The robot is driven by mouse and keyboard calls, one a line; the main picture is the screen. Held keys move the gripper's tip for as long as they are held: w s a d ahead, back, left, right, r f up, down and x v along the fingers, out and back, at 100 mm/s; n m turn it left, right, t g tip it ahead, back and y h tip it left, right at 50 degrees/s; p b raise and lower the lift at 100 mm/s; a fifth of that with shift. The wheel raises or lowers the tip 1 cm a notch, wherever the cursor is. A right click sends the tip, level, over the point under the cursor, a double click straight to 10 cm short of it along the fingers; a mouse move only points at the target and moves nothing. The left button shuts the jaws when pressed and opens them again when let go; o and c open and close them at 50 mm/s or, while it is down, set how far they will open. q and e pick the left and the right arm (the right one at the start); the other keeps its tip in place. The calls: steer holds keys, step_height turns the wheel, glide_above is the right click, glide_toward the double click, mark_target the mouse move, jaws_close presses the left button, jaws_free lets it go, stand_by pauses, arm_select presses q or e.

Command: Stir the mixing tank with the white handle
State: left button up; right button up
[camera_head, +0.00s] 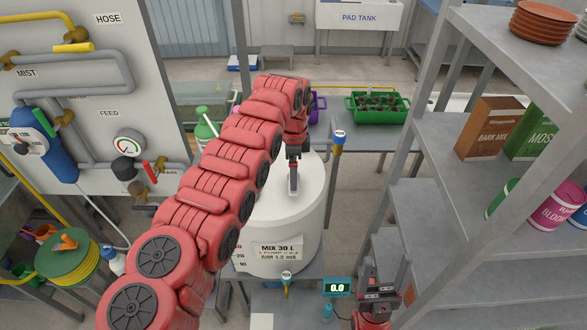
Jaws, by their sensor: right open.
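The mixing tank (312,215) is a white round drum with a "MIX 30 L" label, standing in the middle on a grey bench. My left arm comes in from the lower left and crosses in front of the tank's left side. My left gripper (293,188) points down at the tank's top, near its middle. Its jaws show nearly edge-on, so I cannot tell whether they are shut or hold anything. I cannot make out the white handle; the gripper and arm may hide it. My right gripper (382,268) is open and empty at the lower right, before the bench.
A grey shelf rack (455,200) with bags and tubs stands close on the right. A pipe panel (85,95) stands on the left. A small display (337,287) reading 0.0 is by the tank's foot. A green tray (377,106) with plants sits behind.

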arm_select(q)
steer(key=shift+f+b, duration=2.05)
steer(key=shift+f, duration=0.75)
steer(key=shift+r, duration=0.1)
jaws_close()
